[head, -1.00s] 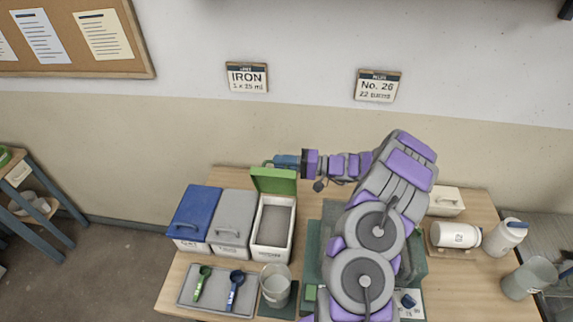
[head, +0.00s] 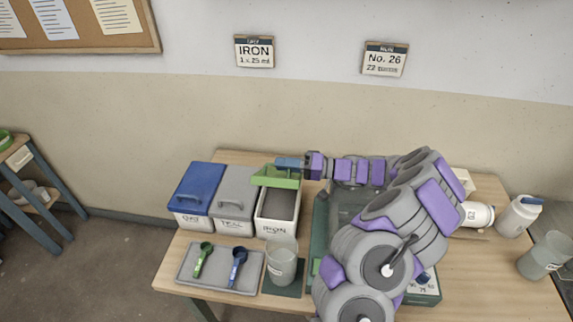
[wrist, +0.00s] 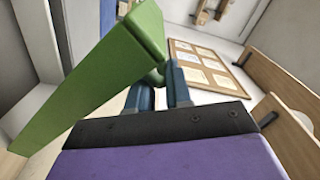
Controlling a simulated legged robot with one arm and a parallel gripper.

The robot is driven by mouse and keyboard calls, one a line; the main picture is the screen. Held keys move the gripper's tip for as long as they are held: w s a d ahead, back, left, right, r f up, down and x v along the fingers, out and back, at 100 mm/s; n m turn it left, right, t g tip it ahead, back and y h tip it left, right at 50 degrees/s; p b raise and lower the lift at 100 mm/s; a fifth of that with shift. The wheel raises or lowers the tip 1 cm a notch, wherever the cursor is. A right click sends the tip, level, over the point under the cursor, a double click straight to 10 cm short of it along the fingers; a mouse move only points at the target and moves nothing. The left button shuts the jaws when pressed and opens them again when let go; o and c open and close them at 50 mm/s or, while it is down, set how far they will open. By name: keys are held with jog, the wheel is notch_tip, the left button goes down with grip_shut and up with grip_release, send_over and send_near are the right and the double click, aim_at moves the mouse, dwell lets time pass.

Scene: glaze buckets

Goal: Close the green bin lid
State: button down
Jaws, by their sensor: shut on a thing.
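The green bin lid (head: 277,178) is tilted partly open over the white bin marked IRON (head: 275,229). Grey powder shows inside the bin below the lid. My gripper (head: 289,162) is at the lid's upper edge, reaching in from the right. In the wrist view my gripper's blue fingers (wrist: 160,92) are shut on the lid's small green handle, and the green lid (wrist: 95,80) slants across the left. The exact contact at the handle is partly hidden by the lid and fingers.
A blue-lidded bin (head: 197,188) and a grey-lidded bin (head: 235,192) stand closed on the left. In front are a tray (head: 218,283) with two scoops and a clear beaker (head: 281,262). White bottles (head: 518,216) and another beaker (head: 543,255) stand at the right.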

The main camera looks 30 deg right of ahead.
jog(key=shift+s+a, duration=0.1)
jog(key=shift+a, duration=0.05)
jog(key=c, duration=1.3)
grip_release()
jog(key=shift+s+a+r, duration=0.1)
jog(key=shift+o, duration=0.7)
jog(key=shift+a, duration=0.1)
jog(key=shift+s+d, duration=0.1)
jog(key=shift+d, duration=0.35)
jog(key=p+v, duration=0.2)
jog(key=v, duration=1.4)
jog(key=shift+s+d+p, duration=0.15)
jog(key=shift+s+p, duration=0.05)
jog(key=shift+p, duration=0.1)
jog(key=shift+c, duration=0.2)
